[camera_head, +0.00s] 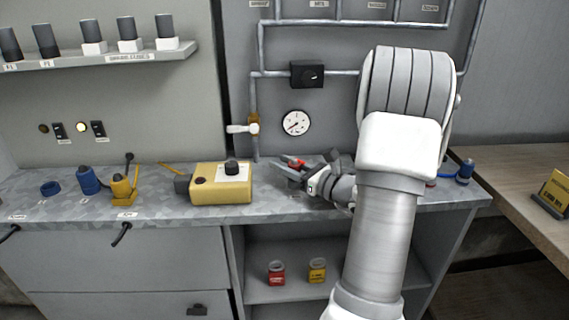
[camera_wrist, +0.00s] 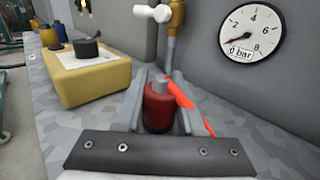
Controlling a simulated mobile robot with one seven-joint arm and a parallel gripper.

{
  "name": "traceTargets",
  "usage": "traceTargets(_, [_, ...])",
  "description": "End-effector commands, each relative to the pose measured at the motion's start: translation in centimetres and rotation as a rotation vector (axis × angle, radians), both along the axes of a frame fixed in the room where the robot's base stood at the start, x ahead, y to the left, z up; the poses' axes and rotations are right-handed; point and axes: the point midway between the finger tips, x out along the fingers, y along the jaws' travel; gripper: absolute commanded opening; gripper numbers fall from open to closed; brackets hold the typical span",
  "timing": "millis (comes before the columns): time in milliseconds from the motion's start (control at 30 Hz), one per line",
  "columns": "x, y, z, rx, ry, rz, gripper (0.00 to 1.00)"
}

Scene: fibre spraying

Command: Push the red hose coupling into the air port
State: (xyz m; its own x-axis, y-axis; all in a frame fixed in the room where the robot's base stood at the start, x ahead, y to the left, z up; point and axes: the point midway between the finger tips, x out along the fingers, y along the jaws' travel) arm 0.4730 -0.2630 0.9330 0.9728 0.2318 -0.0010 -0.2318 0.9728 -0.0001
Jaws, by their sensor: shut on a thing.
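The red hose coupling (camera_wrist: 158,108) stands upright between the two fingers of my gripper (camera_wrist: 158,100) in the wrist view. It has a grey tip, and an orange-red strip runs down to its right. In the head view my gripper (camera_head: 286,169) is low over the bench, with a bit of the red coupling (camera_head: 296,161) showing. A grey pipe (camera_wrist: 169,52) with a brass valve (camera_head: 254,125) and white handle comes down the wall behind the coupling. I cannot make out the air port itself, or whether the coupling's tip touches the pipe end.
A yellow box (camera_head: 222,184) with a black knob stands on the speckled bench (camera_head: 150,209), left of my gripper. A pressure gauge (camera_head: 296,123) is on the wall. Blue and yellow parts stand at the left. Two jars (camera_head: 277,272) sit on the lower shelf.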

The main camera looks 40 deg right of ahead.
Motion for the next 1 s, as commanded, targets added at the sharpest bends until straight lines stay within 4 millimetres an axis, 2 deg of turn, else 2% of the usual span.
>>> traceTargets(133, [0.0,0.0,-0.4,0.000,0.000,0.000,0.00])
traceTargets(167, [0.0,0.0,-0.3,0.000,-0.001,0.000,0.43])
traceTargets(333, [0.0,0.0,-0.3,0.000,0.000,0.000,0.73])
traceTargets(600, [0.0,0.0,-0.3,0.000,0.000,0.000,0.73])
traceTargets(733, [-0.7,-0.2,-0.3,0.000,0.001,-0.001,0.73])
traceTargets(867, [-2.7,-0.7,-0.2,0.001,0.001,-0.004,0.73])
traceTargets(1000, [-6.0,-1.5,-0.1,0.003,0.002,-0.006,0.73])
